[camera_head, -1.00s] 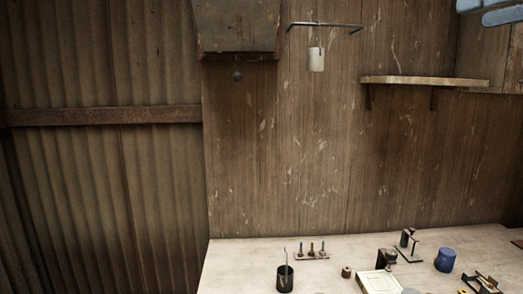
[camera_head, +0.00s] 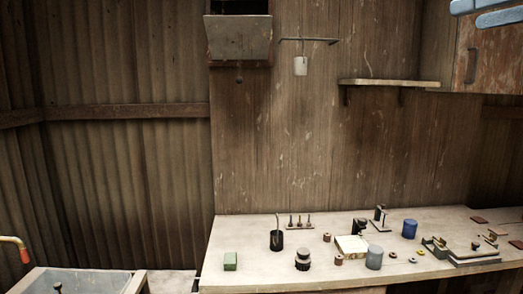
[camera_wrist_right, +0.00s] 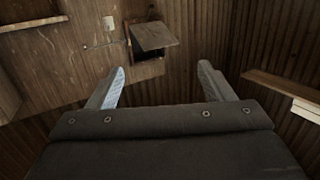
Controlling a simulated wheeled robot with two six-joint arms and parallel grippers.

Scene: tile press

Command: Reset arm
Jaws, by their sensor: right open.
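My right gripper (camera_head: 487,11) shows at the top right corner of the head view, high above the workbench (camera_head: 240,274). In the right wrist view its two pale fingers (camera_wrist_right: 160,80) stand wide apart, with nothing between them. It is open and empty, facing the wooden wall and an open flap box (camera_wrist_right: 153,38). My left gripper is in no view.
The workbench holds a green block (camera_head: 230,261), a black cup (camera_head: 276,240), a blue cylinder (camera_head: 409,229), a grey cylinder (camera_head: 374,258) and a press-like tool (camera_head: 468,252). A shelf (camera_head: 388,83) and a cabinet (camera_head: 480,63) hang on the wall. A sink (camera_head: 75,281) is lower left.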

